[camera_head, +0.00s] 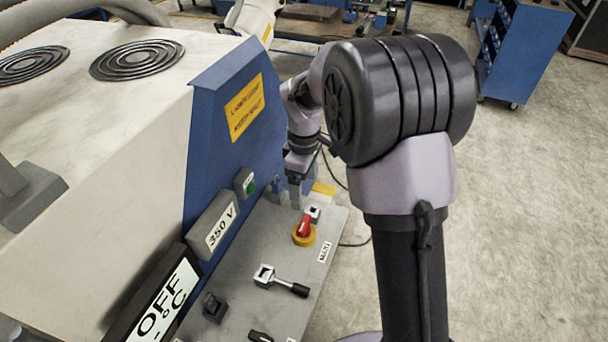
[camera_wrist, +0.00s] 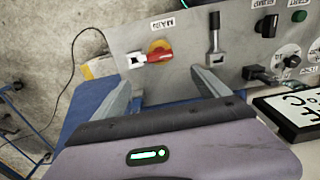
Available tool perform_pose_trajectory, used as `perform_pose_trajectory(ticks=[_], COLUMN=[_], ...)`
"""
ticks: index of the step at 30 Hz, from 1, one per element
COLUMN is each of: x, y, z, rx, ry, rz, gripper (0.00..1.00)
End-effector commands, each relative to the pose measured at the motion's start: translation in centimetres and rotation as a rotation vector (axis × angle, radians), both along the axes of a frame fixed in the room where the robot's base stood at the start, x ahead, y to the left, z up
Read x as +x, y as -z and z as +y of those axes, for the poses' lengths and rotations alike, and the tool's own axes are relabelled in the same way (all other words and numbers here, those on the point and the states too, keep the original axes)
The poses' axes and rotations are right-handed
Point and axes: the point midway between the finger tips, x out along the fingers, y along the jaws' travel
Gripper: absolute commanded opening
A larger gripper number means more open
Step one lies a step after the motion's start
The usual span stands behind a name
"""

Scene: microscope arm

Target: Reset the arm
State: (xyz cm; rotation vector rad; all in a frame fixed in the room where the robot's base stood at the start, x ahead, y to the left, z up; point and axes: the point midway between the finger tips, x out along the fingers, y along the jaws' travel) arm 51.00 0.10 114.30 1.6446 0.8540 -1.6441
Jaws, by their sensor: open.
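My gripper (camera_head: 290,192) hangs at the end of my bent arm, beside the blue side of a machine and close to the far end of its control panel (camera_head: 240,262). Its two fingers are spread and empty in the wrist view (camera_wrist: 162,78). The panel carries a red rotary knob (camera_head: 304,228) on a yellow base, marked MAIN; the knob also shows beyond the fingers in the wrist view (camera_wrist: 158,54). A metal lever (camera_head: 272,277) with a black handle sits further along the panel. No finger visibly touches a control. My forearm hides part of the floor.
A grey 350 V display (camera_head: 214,228) and a black OFF display (camera_head: 160,303) stand along the panel's left edge. The blue machine wall (camera_head: 235,125) is close to my gripper. A blue cabinet (camera_head: 520,50) stands at the back right. The floor at right is clear.

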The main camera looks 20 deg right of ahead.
Motion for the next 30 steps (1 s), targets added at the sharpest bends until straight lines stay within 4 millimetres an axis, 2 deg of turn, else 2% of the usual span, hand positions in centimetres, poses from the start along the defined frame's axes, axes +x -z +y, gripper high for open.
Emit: perform_pose_trajectory(ticks=[1,4,17,20,23,26,27,30], x=[0.0,0.0,0.0,-0.6,-3.4,-9.1,-11.6,-17.7], y=[-0.9,-1.7,-1.8,-2.3,-3.9,-5.3,-5.4,-4.2], z=[0.0,0.0,0.0,0.1,0.6,1.5,1.9,2.7], rx=[0.000,0.000,0.000,0.006,0.040,0.119,0.161,0.281], ry=[0.000,-0.001,-0.001,0.037,0.212,0.501,0.623,0.907], rz=[-0.002,-0.001,0.000,-0.018,-0.086,-0.182,-0.217,-0.281], gripper=[0.85,0.85,0.85,0.85,0.85,0.85,0.85,0.85])
